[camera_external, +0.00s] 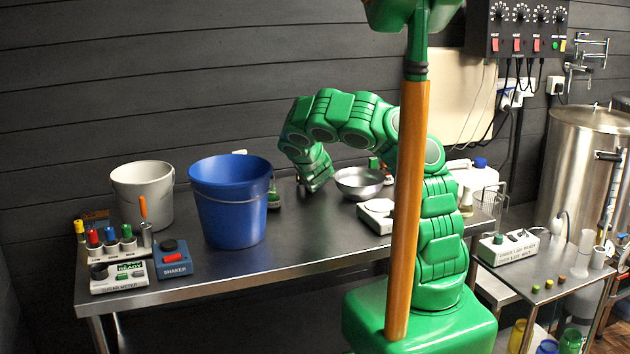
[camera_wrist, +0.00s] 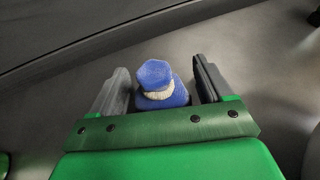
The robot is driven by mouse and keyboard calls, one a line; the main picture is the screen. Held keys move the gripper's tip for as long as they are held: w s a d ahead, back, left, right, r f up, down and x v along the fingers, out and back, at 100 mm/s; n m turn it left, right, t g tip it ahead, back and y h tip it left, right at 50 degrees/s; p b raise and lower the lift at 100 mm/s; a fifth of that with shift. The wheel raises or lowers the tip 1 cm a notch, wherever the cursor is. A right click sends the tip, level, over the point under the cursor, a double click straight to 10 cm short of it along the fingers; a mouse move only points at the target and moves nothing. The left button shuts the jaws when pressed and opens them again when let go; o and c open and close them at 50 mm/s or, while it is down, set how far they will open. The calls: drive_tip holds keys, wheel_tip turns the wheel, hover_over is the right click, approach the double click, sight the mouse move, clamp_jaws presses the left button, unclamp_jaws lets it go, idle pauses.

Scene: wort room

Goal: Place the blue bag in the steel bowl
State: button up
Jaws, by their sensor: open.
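In the wrist view the blue bag (camera_wrist: 160,88), tied with a pale cord at its neck, stands on the steel table between the fingers of my gripper (camera_wrist: 160,92). My gripper is open, with a dark finger on each side of the bag; a gap shows at least on the bag's left side. In the external view my gripper (camera_external: 314,184) reaches down to the table just left of the steel bowl (camera_external: 359,184). The bag is hidden there behind my gripper. The bowl's visible inside looks empty.
A blue bucket (camera_external: 229,205) and a white bucket (camera_external: 142,195) stand to the left. A white scale (camera_external: 376,214) is in front of the bowl. The shaker (camera_external: 173,260) and sugar meter (camera_external: 118,276) sit at the table's left end. The table's front middle is clear.

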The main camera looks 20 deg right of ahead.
drive_tip(key=shift+v, duration=1.1)
drive_tip(key=shift+s+a+r, duration=0.15)
drive_tip(key=shift+s+a, duration=0.1)
drive_tip(key=shift+s, duration=0.3)
drive_tip(key=shift+s+a+r, duration=0.1)
drive_tip(key=shift+s+a, duration=0.2)
drive_tip(key=shift+s, duration=0.3)
drive_tip(key=shift+v, duration=1.5)
drive_tip(key=shift+s+f, duration=0.1)
